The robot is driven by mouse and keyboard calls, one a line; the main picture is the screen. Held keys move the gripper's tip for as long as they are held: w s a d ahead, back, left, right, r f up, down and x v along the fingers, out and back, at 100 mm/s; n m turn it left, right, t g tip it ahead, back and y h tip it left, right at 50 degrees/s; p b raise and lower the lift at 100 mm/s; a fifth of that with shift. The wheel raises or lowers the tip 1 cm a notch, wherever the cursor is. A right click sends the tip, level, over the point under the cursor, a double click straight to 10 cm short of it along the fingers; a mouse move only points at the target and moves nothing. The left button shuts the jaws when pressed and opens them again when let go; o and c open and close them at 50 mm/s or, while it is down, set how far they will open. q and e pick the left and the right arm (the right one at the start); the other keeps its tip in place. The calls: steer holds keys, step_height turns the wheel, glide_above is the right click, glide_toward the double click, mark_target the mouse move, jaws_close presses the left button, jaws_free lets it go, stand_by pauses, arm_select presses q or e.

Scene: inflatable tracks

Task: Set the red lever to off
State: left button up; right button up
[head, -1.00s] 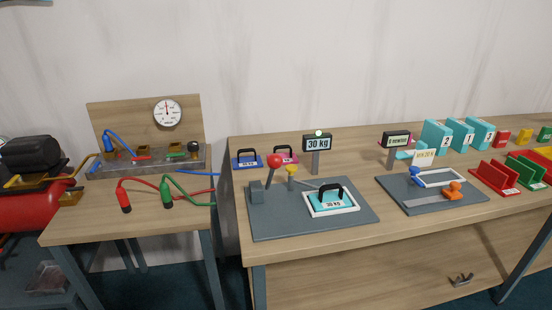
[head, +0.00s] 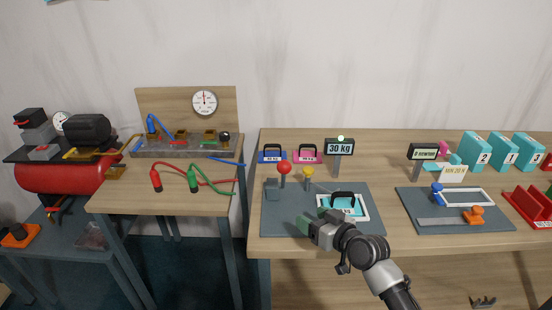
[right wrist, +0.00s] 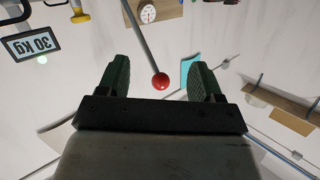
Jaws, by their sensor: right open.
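The red ball-topped lever (head: 284,168) stands up on the grey board (head: 290,222) on the right bench. In the right wrist view its red ball (right wrist: 161,81) shows between and beyond the two dark green fingers, at the end of a thin grey rod. My right gripper (head: 303,223) is over the front of the board, apart from the lever and in front of it. It is open and empty in the right wrist view (right wrist: 158,80). A small red handle (head: 167,142) also lies on the manifold on the left bench. My left gripper is not in view.
A yellow knob (head: 308,173) stands just right of the lever, with a "30 kg" sign (head: 339,147) behind. Blue (head: 271,155) and pink (head: 308,156) weights stand behind the lever.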

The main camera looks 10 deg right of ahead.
steer(key=t+y, duration=0.1)
steer(key=t, duration=0.1)
glide_toward(289, 170)
steer(key=w, duration=0.2)
steer(key=x, duration=0.3)
steer(key=p+x, duration=0.1)
steer(key=x, duration=0.2)
steer(key=p+x, duration=0.1)
steer(key=x, duration=0.2)
steer(key=shift+s+a, duration=0.2)
steer(key=shift+a, duration=0.1)
steer(key=shift+w+a+n, duration=0.3)
steer(key=shift+w, duration=0.35)
steer(key=shift+c, duration=0.2)
jaws_close()
